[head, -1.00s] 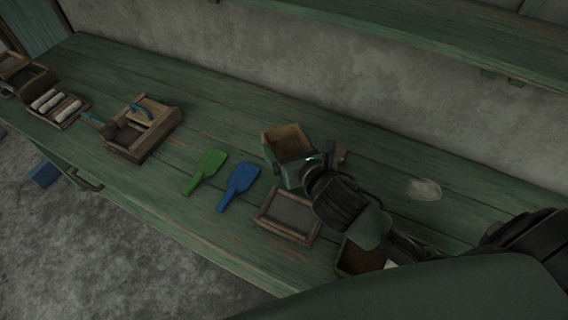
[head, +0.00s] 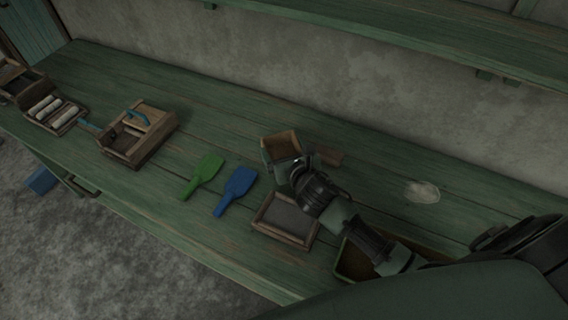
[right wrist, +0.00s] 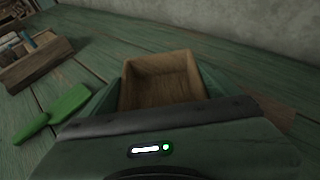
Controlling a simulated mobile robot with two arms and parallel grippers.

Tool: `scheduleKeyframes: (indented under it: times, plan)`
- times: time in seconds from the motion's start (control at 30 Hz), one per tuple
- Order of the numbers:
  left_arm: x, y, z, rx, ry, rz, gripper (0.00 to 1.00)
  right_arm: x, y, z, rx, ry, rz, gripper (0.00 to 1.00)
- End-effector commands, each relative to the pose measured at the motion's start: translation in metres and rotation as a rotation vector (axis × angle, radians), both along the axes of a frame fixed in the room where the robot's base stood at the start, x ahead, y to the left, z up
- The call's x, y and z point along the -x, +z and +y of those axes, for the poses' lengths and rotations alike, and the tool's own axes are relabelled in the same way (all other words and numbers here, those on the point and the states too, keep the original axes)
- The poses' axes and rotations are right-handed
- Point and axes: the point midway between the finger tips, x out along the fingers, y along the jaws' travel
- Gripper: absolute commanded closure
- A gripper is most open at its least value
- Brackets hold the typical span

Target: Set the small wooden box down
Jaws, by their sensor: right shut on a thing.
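The small wooden box (head: 281,146) is open-topped and looks empty inside. It stands out over the middle of the green bench, behind a framed tray. My right gripper (head: 287,163) is shut on it, and its green fingers flank the box. In the right wrist view the box (right wrist: 160,82) sits between the two fingers, with its opening facing up. Its underside is hidden, so I cannot tell whether it touches the bench. My left gripper is not in view.
The framed tray (head: 286,219) and a bin (head: 353,262) lie nearer me. A brown block (head: 329,156) lies just right of the box. A pale patch (head: 422,191) is farther right. Bench behind the box is clear.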

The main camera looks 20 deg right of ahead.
Motion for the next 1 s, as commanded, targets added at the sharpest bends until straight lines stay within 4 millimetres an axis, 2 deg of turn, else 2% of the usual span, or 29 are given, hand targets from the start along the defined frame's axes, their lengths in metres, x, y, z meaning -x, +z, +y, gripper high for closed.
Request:
scheduleKeyframes:
  times: [0.03,0.23,0.43,0.87,0.9,0.93,1.0]
  plan:
    - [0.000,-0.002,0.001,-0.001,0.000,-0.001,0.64,0.001,-0.009,0.000,-0.002,-0.001,0.002,0.54]
    - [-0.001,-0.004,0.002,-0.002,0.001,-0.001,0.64,0.000,-0.025,0.000,-0.001,0.000,0.000,0.54]
    - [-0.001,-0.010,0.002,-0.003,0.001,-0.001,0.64,0.000,-0.056,0.000,-0.003,-0.001,0.002,0.54]
    - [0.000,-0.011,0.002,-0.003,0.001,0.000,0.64,0.000,-0.063,0.000,0.001,0.001,-0.001,0.54]
    - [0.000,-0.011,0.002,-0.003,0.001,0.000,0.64,0.000,-0.063,0.000,0.001,0.001,0.000,0.04]
    - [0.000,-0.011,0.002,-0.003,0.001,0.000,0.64,0.000,-0.063,0.000,0.001,0.001,0.000,0.00]
    - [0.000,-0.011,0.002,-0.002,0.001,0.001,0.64,0.000,-0.063,0.000,0.001,0.001,0.000,0.00]
